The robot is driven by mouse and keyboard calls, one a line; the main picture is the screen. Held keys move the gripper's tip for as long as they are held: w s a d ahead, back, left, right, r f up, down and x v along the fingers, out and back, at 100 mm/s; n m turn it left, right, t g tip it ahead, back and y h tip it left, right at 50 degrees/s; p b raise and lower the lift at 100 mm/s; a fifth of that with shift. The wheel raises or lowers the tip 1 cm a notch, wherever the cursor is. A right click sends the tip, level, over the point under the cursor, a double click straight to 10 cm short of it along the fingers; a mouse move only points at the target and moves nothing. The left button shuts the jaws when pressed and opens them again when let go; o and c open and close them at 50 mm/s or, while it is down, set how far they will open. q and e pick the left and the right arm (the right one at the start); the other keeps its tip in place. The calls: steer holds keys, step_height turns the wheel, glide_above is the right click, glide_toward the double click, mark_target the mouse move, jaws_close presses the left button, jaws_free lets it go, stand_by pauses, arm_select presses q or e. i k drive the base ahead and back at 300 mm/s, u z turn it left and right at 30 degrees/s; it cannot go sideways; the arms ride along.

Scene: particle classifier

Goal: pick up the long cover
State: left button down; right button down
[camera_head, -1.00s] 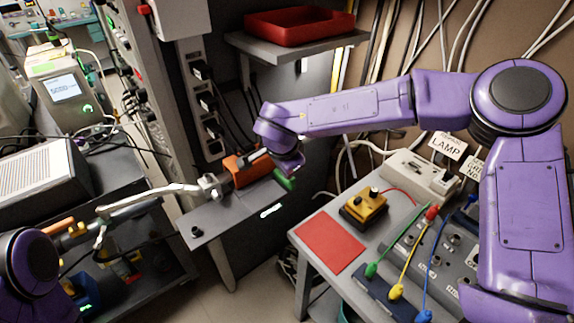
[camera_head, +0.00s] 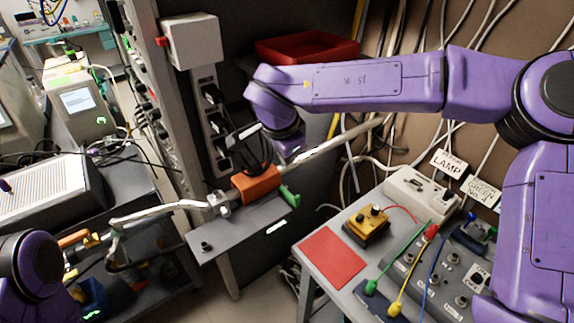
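A long grey flat plate (camera_head: 240,232) with a black knob and a white mark slants across the middle; it may be the long cover, but I cannot be sure. An orange block (camera_head: 257,185) and a green piece (camera_head: 289,196) sit at its upper edge. A pale pipe passes through a metal clamp (camera_head: 217,203) at the plate's left. My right arm comes in from the right. Its wrist is above the orange block, and its gripper (camera_head: 265,140) is too dark and cluttered to read. My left arm shows at the bottom left; its fingers are not visible.
A bench at the right holds a red sheet (camera_head: 332,257), a yellow box (camera_head: 366,226) and a grey panel with coloured leads. A red tray (camera_head: 305,48) is on a shelf behind my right arm. Loose cables hang on the wall. A loaded cart stands at the left.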

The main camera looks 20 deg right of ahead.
mark_target(252, 188)
steer(key=k, duration=1)
